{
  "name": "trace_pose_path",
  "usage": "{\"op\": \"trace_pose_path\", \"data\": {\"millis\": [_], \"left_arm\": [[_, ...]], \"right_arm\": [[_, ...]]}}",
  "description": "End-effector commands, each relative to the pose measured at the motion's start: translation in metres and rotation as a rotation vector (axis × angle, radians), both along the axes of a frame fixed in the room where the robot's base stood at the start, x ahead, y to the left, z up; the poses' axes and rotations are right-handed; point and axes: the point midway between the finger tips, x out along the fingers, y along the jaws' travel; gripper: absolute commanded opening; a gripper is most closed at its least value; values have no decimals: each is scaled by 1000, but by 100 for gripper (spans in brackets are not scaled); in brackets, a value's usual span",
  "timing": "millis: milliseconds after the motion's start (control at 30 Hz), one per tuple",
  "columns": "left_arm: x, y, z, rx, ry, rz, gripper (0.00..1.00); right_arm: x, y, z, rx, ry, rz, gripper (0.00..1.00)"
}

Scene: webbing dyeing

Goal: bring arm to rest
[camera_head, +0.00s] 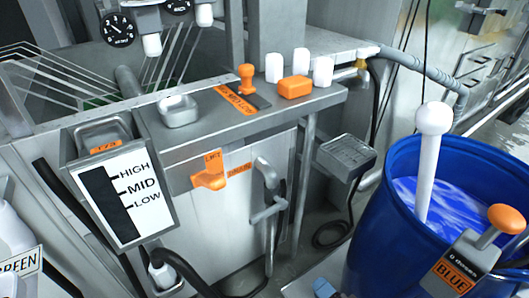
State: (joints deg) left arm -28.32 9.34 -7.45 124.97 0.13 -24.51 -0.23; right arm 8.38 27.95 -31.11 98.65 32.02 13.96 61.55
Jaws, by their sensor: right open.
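My left gripper is not in view.
A blue barrel (372,235) of blue liquid stands at right, with a white-knobbed rod (428,160) and an orange-handled doser (462,265). A steel machine has a level gauge (122,195), an orange lift handle (209,172) and a ledge with an orange block (294,87).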

Motion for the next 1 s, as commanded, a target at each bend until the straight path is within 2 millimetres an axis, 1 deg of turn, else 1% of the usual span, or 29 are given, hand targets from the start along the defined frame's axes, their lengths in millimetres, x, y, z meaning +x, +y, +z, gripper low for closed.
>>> {"op": "trace_pose_path", "data": {"millis": [33,167,267,467,600,700,833,900,1000], "left_arm": [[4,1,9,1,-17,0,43],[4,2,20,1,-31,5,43],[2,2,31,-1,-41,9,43],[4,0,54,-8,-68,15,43],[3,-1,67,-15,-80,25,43],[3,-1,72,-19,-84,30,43],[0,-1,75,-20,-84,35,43],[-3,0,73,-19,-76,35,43],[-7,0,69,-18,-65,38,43]], "right_arm": [[-5,-2,12,-49,-22,-11,53],[-25,-10,26,-223,-64,-30,53],[-43,-20,38,-398,-93,-50,53],[-89,-57,58,-799,-100,-73,53],[-126,-88,67,-1076,-57,-60,53],[-150,-109,71,-1236,-16,-34,53],[-173,-127,74,-1374,30,0,53],[-180,-133,73,-1412,46,15,53],[-184,-135,73,-1436,54,24,53]]}}
